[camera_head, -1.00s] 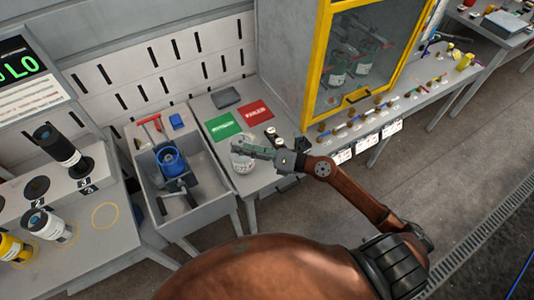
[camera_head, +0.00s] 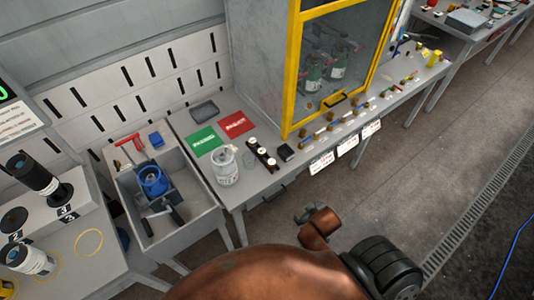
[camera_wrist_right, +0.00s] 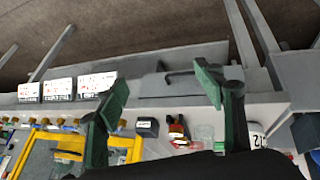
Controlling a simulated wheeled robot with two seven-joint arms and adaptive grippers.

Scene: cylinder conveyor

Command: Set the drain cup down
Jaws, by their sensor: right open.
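A small clear cup (camera_head: 249,159), which I take to be the drain cup, stands on the grey bench beside a white labelled canister (camera_head: 227,166). Its see-through wall makes its outline faint. In the right wrist view the clear cup (camera_wrist_right: 205,132) shows beyond my fingers, apart from them. My right gripper (camera_wrist_right: 162,95) is open and empty, its two green fingers wide apart. In the head view my right gripper (camera_head: 308,213) is partly hidden and hangs in front of the bench edge, clear of the cup. My left gripper is not in view.
A dark rack (camera_head: 262,155) with white-topped pieces and a small black box (camera_head: 286,151) stand right of the cup. Green (camera_head: 202,142) and red (camera_head: 237,124) cards lie behind.

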